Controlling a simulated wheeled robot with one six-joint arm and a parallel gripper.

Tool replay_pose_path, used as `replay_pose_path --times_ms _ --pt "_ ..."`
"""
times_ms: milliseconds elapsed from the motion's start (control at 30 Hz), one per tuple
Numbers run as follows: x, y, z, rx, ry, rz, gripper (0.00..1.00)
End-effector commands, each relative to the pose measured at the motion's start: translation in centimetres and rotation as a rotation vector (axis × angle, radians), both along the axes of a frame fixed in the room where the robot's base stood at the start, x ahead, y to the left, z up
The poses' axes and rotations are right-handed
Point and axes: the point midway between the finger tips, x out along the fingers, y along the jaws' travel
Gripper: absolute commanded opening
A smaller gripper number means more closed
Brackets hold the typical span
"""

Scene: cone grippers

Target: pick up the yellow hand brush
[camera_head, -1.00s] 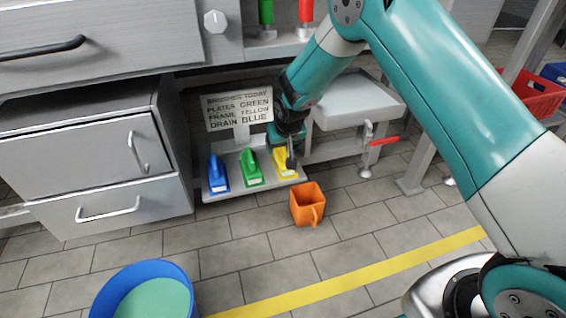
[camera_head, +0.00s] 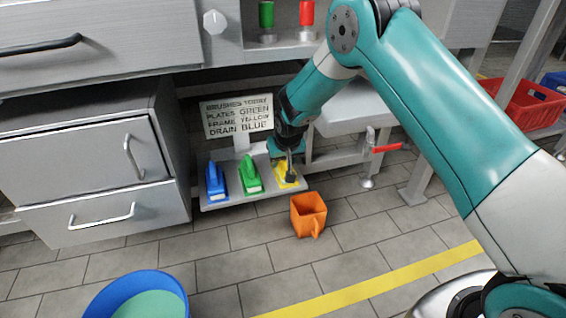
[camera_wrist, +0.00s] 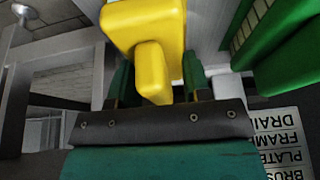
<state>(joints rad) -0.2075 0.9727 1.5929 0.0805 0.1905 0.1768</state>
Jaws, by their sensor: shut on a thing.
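The yellow hand brush (camera_head: 284,175) is at the right end of a low shelf, partly hidden by my gripper (camera_head: 289,168). In the wrist view the yellow brush (camera_wrist: 147,30) fills the upper middle, its handle pointing toward my gripper (camera_wrist: 158,85). The fingers stand on both sides of the handle and are shut on it. The brush appears still at shelf level; I cannot tell whether it touches the shelf.
A green brush (camera_head: 250,174) and a blue brush (camera_head: 216,181) stand to the left on the shelf (camera_head: 235,200). A sign (camera_head: 236,116) rises behind. An orange jug (camera_head: 308,215) and a blue bucket (camera_head: 137,296) are on the floor. A drawer cabinet (camera_head: 85,165) is at left.

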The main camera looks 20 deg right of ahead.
Motion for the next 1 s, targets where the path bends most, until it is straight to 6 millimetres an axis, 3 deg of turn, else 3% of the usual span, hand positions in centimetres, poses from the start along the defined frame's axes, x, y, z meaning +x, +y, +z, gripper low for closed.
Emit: replay_pose_path --times_ms 167,433,567,800,1000 --pt "0.0 0.0 1.1 0.000 -0.001 0.000 0.15" --pt "-0.1 0.0 4.4 0.000 0.000 0.000 0.15" --pt "-3.1 0.0 4.0 0.000 0.005 0.001 0.15" --pt "-10.5 0.0 4.0 -0.001 0.007 0.003 0.15" --pt "-15.2 0.0 3.8 -0.001 0.004 0.003 0.15"
